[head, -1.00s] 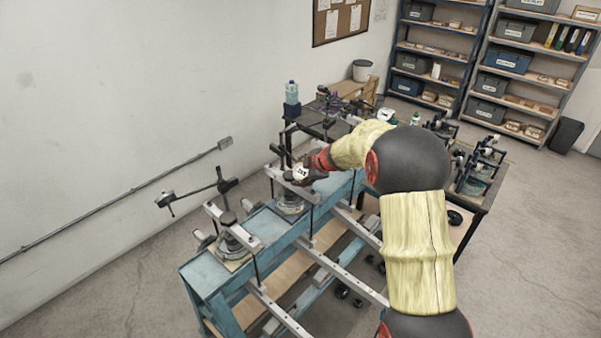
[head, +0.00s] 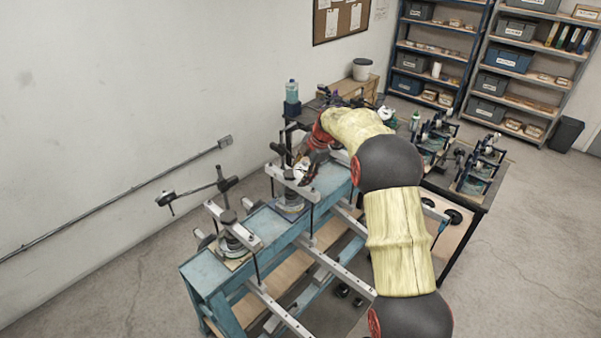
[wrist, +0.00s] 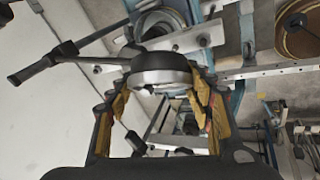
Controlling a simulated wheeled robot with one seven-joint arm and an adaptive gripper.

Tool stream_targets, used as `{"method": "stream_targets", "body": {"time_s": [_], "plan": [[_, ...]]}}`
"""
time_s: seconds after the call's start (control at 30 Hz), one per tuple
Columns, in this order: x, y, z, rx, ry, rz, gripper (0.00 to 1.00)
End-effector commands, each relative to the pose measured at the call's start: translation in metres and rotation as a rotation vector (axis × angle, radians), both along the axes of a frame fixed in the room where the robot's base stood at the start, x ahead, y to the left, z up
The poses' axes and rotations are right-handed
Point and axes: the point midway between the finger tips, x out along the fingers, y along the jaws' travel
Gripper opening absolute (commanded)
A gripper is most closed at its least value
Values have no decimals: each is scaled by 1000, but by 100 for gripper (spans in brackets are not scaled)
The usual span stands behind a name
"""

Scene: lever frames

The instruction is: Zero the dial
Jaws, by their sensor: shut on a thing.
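The dial (head: 298,172), a small round gauge with a pale face, sits above the far lever frame (head: 289,190) on the blue bench. In the wrist view it shows as a thick disc with a black upper part and silver rim (wrist: 162,72), seen edge-on. My gripper (head: 305,170) is at the dial from the upper right, and its yellow-lined fingers (wrist: 160,88) are shut on the rim from both sides. The dial's face, needle and scale cannot be read in either view.
A second gauge arm (head: 190,192) stands out to the left from the near lever frame (head: 235,238). Long steel levers (head: 325,262) reach out from the blue bench (head: 212,278). A dark table (head: 480,200) with small stands is at the right. The left floor is clear.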

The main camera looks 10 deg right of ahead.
Motion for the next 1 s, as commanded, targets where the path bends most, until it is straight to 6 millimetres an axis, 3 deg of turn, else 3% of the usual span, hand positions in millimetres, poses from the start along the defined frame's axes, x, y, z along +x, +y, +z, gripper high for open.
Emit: {"method": "stream_targets", "body": {"time_s": [0.6,0.63,1.0], "plan": [[2,-1,5,-19,13,25,26],[2,-1,5,-19,13,25,53],[0,-1,2,-18,20,26,71]]}}
